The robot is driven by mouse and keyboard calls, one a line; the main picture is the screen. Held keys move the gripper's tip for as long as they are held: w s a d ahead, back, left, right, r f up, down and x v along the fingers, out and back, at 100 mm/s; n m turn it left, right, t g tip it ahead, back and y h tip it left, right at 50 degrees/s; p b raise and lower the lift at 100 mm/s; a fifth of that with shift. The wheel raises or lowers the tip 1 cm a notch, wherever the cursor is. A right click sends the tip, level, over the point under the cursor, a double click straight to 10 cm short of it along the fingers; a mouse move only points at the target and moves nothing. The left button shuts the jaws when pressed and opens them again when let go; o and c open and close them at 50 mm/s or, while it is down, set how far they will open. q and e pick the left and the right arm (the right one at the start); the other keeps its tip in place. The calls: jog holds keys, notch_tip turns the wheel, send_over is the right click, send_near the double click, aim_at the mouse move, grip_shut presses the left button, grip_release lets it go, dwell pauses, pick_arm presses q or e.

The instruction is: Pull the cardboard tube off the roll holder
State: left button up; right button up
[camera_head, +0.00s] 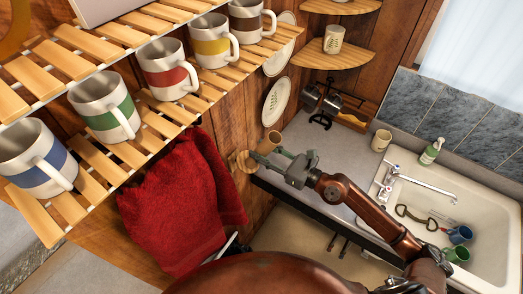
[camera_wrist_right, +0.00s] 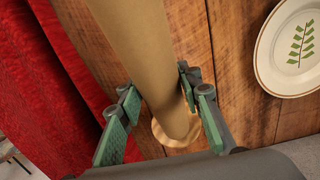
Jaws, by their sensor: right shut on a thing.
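The cardboard tube (camera_wrist_right: 138,40) is a long tan cylinder that runs from the top of the right wrist view down to a round wooden end of the roll holder (camera_wrist_right: 178,137). My right gripper (camera_wrist_right: 157,88) is shut on the tube, with green finger pads on both sides. In the head view the right gripper (camera_head: 268,158) is by the wooden wall, and the tube (camera_head: 270,143) shows as a short tan piece behind it. The holder's round wooden end (camera_head: 243,161) is just left of the gripper. The tube still meets the holder there. My left gripper is not in view.
A red towel (camera_head: 185,205) hangs left of the holder. A slatted rack (camera_head: 150,140) with several mugs is at upper left. Plates (camera_head: 276,102) are on the wall above.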

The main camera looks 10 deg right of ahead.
aim_at(272, 140)
jog(key=shift+s+d+r+p, duration=0.45)
jog(key=shift+r+p, duration=0.5)
jog(key=shift+r, duration=0.35)
jog(key=shift+s+d+r+p, duration=0.4)
jog(key=shift+r+p, duration=0.55)
jog(key=shift+r, duration=0.4)
jog(key=shift+s+d+r+p, duration=0.45)
jog(key=shift+r+p, duration=0.5)
jog(key=shift+r, duration=0.35)
jog(key=shift+s+d+r+p, duration=0.35)
jog(key=shift+r+p, duration=0.4)
jog(key=shift+r, duration=0.4)
jog(key=shift+s+d+r+p, duration=0.4)
jog(key=shift+r+p, duration=0.3)
jog(key=shift+r, duration=0.4)
jog(key=shift+s+d+r+p, duration=0.35)
jog(key=shift+r+p, duration=0.4)
jog(key=shift+r, duration=0.4)
jog(key=shift+s+d+r, duration=0.2)
jog(key=shift+s+r, duration=0.05)
jog(key=shift+r, duration=0.35)
jog(key=shift+s+d+r, duration=0.2)
jog(key=shift+r, duration=0.4)
